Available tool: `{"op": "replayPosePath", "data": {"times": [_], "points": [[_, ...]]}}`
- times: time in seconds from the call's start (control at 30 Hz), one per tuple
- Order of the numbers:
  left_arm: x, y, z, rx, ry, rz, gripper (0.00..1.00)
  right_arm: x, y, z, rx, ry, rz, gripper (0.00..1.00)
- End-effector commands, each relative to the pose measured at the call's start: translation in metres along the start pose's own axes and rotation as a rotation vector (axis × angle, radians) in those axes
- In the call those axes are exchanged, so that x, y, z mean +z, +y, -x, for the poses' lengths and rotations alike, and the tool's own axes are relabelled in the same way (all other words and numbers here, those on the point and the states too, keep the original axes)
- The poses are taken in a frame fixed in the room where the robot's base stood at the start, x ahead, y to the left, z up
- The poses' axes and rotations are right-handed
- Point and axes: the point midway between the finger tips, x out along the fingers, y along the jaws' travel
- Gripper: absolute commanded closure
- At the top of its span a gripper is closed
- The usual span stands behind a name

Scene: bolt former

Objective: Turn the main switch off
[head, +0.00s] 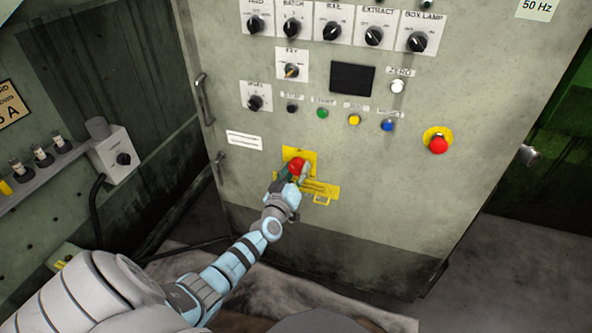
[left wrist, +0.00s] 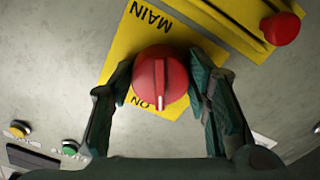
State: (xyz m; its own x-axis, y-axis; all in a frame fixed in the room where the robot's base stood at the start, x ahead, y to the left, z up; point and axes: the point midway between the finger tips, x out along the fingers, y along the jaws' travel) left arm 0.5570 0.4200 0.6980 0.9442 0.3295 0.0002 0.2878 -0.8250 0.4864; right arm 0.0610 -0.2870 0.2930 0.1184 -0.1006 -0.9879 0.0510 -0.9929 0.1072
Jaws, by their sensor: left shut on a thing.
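The main switch (head: 297,166) is a red rotary knob on a yellow plate, low on the grey cabinet front. In the left wrist view the red knob (left wrist: 161,80) has a white pointer mark directed at the word ON, and MAIN is printed on the other side of the plate. My left gripper (head: 291,181) is at the knob, and in the wrist view its two dark fingers (left wrist: 162,84) are shut on it, one on each side. The fingers partly cover the yellow plate. My right gripper is not in view.
A red emergency button (head: 438,144) on a yellow disc sits to the right. Coloured buttons, such as the green one (head: 322,113), and several rotary knobs lie above. A door handle (head: 204,98) stands out at the cabinet's left edge.

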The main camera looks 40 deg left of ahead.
Motion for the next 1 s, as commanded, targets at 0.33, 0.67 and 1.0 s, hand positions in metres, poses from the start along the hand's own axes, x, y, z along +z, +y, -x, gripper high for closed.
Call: {"op": "replayPosePath", "data": {"times": [0.33, 0.67, 1.0], "points": [[0.0005, 0.0006, 0.0002, -0.001, -0.002, 0.325, 0.84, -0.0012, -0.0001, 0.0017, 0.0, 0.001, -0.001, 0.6], [0.0003, 0.0012, 0.0003, -0.001, -0.001, 0.638, 0.84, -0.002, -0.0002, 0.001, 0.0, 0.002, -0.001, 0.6], [-0.0004, 0.0018, 0.0002, -0.001, -0.001, 0.914, 0.84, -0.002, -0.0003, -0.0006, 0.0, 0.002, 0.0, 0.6]]}}
